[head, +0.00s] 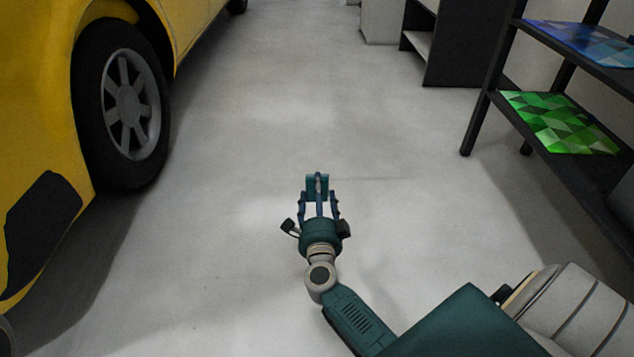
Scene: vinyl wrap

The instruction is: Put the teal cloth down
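My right gripper (317,184) is in the middle of the head view, on the arm that comes in from the lower right. The teal surfaces at the lower right belong to my own arm. My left gripper is not in view.
A yellow car (205,22) with a dark wheel (125,103) stands along the left. A dark shelf rack on the right holds a green patterned sheet (560,123) and a blue patterned sheet (585,42). A dark cabinet (458,45) stands behind. The floor (270,110) between is clear.

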